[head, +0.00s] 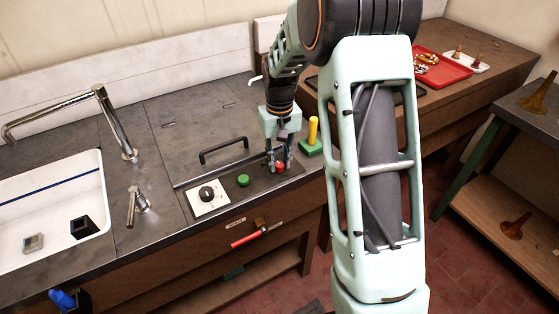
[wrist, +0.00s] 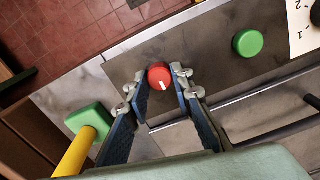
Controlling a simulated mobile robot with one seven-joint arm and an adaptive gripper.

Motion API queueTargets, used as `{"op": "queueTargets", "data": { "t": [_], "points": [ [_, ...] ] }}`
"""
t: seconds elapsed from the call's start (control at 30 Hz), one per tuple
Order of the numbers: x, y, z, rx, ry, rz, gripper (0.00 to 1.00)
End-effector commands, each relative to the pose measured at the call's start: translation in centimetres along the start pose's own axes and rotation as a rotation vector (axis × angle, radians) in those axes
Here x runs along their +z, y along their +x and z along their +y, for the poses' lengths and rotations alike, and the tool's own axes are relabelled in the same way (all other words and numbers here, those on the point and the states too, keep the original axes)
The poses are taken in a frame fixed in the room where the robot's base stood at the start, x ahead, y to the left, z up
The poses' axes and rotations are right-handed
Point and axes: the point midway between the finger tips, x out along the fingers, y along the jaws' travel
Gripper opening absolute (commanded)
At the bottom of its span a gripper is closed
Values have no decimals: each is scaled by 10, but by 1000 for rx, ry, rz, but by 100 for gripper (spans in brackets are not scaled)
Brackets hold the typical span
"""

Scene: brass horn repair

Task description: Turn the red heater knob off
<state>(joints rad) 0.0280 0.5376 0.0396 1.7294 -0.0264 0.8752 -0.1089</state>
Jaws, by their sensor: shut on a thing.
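The red heater knob (head: 280,167) sits on the dark control panel (head: 262,182) at the counter's front edge. In the wrist view the red knob (wrist: 159,76) is round with a short white mark, which points to the lower right of its top face. My gripper (head: 278,165) is over it, pointing down, with one finger on each side. The knob's far side is partly hidden by the fingers in the head view.
A green knob (head: 243,180) and a white dial plate (head: 208,199) lie left on the panel. A black bar handle (head: 224,150) stands behind. A yellow post on a green block (head: 312,146) stands close right of my gripper. A red-handled lever (head: 247,239) is below the front edge.

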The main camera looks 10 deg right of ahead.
Motion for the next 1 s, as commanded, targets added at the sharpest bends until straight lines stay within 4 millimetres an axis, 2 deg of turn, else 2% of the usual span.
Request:
{"op": "queueTargets", "data": {
  "t": [0.33, 0.37, 0.5, 0.83, 1.0],
  "points": [
    [-1, -1, 0, 1, -3, 2, 0],
    [-1, -1, 0, 1, -3, 2, 25],
    [0, -1, 0, 1, -2, 1, 39],
    [0, -4, 0, 0, -1, 1, 39],
    [-1, -28, 0, 1, -1, 5, 39]
  ]
}}
